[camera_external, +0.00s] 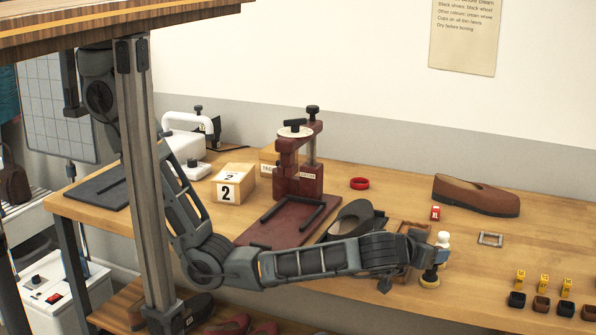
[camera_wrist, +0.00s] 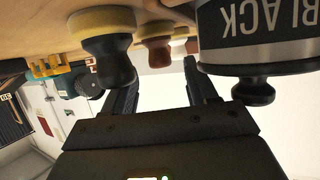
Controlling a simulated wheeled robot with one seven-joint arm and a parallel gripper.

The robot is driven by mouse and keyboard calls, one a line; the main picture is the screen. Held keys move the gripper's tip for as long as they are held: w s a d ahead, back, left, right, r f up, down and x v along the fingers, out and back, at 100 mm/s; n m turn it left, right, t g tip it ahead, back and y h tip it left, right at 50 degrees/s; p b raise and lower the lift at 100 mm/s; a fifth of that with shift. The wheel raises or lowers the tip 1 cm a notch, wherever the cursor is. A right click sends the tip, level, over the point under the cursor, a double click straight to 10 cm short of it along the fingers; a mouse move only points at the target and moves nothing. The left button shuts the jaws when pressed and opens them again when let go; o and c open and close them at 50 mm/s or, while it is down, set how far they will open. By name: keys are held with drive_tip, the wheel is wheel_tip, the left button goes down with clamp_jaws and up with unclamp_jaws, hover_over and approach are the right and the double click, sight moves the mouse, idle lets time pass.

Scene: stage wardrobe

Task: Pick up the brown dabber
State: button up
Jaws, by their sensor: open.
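The brown dabber (camera_wrist: 156,52) shows in the wrist view, with a reddish-brown handle and a pale pad. It lies in the gap between my fingers, beyond their tips and not between the jaws. A dark-handled dabber (camera_wrist: 110,55) with a yellow pad is nearer, to the left, close to my left finger. My gripper (camera_wrist: 162,72) is open and empty. In the external view my gripper (camera_external: 424,256) is low over the table, beside a dark-handled dabber (camera_external: 429,279) with a yellow base. I cannot make out the brown dabber there; the arm or other items may hide it.
A large tin marked BLACK (camera_wrist: 262,35) is close on the right in the wrist view. A small white-topped item (camera_external: 443,239) stands beside my gripper. A brown shoe (camera_external: 476,195), a small frame (camera_external: 490,239) and yellow tags (camera_external: 543,283) by small pots are to the right.

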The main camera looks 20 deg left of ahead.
drive_tip(key=shift+x, duration=1)
clamp_jaws()
